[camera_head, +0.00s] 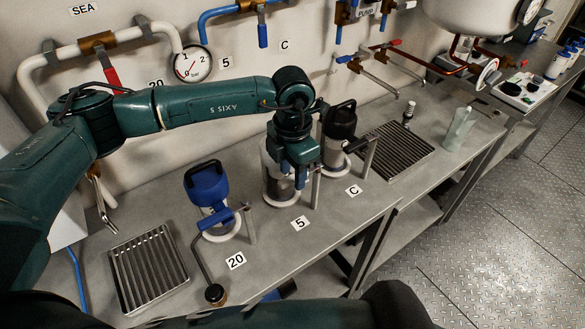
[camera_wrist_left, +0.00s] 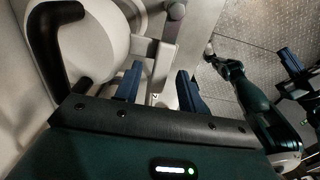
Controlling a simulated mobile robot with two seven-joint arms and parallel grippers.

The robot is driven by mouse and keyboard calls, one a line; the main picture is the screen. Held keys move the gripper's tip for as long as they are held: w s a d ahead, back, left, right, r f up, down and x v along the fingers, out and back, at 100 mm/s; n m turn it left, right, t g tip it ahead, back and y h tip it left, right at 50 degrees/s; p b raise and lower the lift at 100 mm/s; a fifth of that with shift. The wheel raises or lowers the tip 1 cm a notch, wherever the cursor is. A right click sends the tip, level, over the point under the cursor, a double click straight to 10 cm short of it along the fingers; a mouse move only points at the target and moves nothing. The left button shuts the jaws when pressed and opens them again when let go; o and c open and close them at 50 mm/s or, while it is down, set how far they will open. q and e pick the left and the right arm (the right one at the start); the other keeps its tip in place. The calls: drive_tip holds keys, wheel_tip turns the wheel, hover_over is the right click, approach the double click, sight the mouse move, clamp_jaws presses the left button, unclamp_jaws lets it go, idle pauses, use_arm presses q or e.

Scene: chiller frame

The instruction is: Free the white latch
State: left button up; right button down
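The white-capped canister (camera_head: 274,180) stands at the label 5, mostly behind my left gripper (camera_head: 295,180). In the left wrist view its white body (camera_wrist_left: 100,35) with a black handle (camera_wrist_left: 52,50) fills the upper left. A pale bar that looks like the white latch (camera_wrist_left: 155,52) lies just beyond my left fingers (camera_wrist_left: 160,86), by an upright post (camera_wrist_left: 172,18). The two blue fingers are apart, with a gap between them, and I see nothing clamped. The latch is hidden in the head view. My right arm (camera_wrist_left: 240,88) shows in the wrist view; its finger state is unclear.
A blue canister (camera_head: 208,185) with a blue lever stands at label 20, and a black-topped canister (camera_head: 339,125) at label C. Posts rise beside them. Slatted drain grates (camera_head: 147,268) and (camera_head: 398,150) flank the row. Pipes and valves line the wall behind.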

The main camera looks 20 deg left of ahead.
use_arm(q)
clamp_jaws()
use_arm(e)
drive_tip(key=shift+w+r, duration=0.1)
drive_tip(key=shift+w, duration=0.05)
idle(0.4)
